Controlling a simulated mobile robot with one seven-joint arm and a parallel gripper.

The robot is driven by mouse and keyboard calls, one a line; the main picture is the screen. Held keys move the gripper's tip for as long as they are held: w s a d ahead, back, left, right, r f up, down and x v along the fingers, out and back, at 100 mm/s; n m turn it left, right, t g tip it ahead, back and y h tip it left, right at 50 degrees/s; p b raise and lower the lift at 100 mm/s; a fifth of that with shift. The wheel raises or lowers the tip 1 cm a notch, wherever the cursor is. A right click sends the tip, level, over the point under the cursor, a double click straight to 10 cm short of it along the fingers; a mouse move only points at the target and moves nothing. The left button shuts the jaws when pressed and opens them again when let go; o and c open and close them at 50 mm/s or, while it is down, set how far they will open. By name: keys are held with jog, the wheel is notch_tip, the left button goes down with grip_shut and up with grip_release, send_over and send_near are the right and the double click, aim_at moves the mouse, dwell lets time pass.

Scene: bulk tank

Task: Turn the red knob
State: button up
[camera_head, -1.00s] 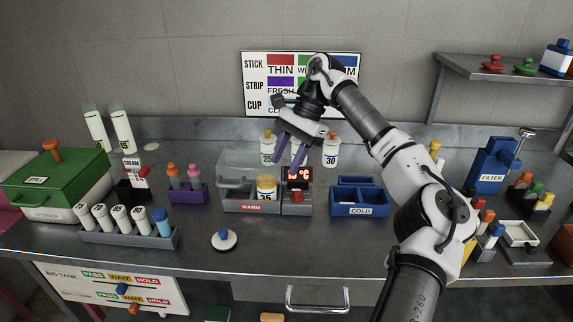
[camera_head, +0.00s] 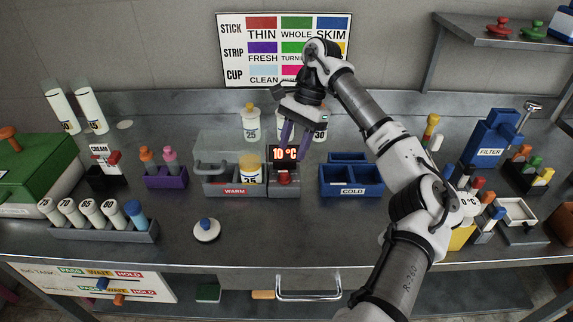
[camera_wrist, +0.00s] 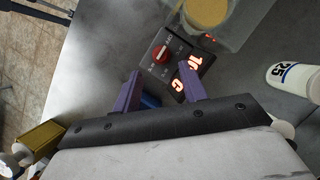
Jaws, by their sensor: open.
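The red knob (camera_wrist: 160,54) sits on a dark control panel beside the lit temperature display (camera_wrist: 192,72) in the wrist view. In the head view the red knob (camera_head: 284,178) is on the front of the grey warmer, below the display reading 10 °C (camera_head: 284,155). My gripper (camera_head: 293,143) has purple fingers and hangs above and behind the display. In the wrist view my gripper (camera_wrist: 160,80) is open and empty, with the knob ahead between the fingertips and apart from them.
Left of the knob, the WARM bath (camera_head: 222,190) holds a yellow-capped 25 bottle (camera_head: 250,168). The blue COLD box (camera_head: 351,190) stands to the right. More bottles stand behind. A white puck with a blue knob (camera_head: 207,230) lies in front left; the front counter is mostly clear.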

aim_at(285, 172)
jog(key=shift+p+x, duration=0.65)
jog(key=shift+x, duration=2.5)
grip_shut()
jog(key=shift+b, duration=0.3)
